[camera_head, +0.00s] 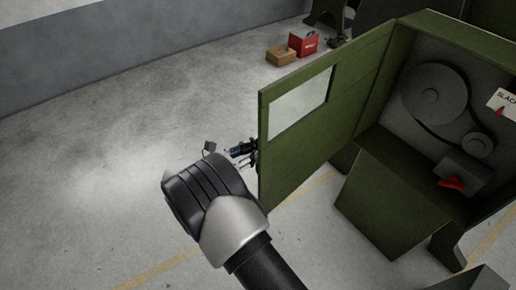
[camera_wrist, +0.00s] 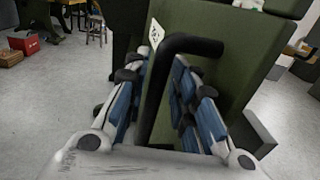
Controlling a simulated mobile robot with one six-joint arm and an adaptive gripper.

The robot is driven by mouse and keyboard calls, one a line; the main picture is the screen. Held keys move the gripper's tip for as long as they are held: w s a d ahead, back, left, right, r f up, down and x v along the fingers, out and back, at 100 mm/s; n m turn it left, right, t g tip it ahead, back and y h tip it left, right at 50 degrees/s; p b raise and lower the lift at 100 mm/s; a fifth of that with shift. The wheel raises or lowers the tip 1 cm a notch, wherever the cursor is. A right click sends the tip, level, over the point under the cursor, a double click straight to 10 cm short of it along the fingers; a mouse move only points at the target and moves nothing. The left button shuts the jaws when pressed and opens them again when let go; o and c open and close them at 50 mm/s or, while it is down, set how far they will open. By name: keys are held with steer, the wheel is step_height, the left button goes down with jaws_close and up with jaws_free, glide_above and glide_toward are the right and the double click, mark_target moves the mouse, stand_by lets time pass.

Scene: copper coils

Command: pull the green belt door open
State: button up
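The green belt door (camera_head: 310,128) stands swung wide out from its cabinet in the head view, with a pale window (camera_head: 300,103) in its upper part. In the wrist view the door's green face (camera_wrist: 215,75) fills the middle behind a black bent handle (camera_wrist: 195,45). My gripper (camera_wrist: 157,75) has its blue-padded fingers drawn in on both sides of the handle's bar, close against it. In the head view my gripper (camera_head: 246,152) is at the door's left edge, and the handle is mostly hidden there.
The open cabinet (camera_head: 398,105) shows pulleys with a belt (camera_head: 435,92), red parts (camera_head: 452,183) and a hanging tag (camera_head: 503,100). A red box (camera_head: 304,43) and a brown box (camera_head: 281,56) sit on the floor behind the door. The floor at left is clear.

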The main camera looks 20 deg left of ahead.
steer(key=shift+o, duration=0.8)
steer(key=shift+w+d, duration=0.15)
steer(key=v, duration=1.2)
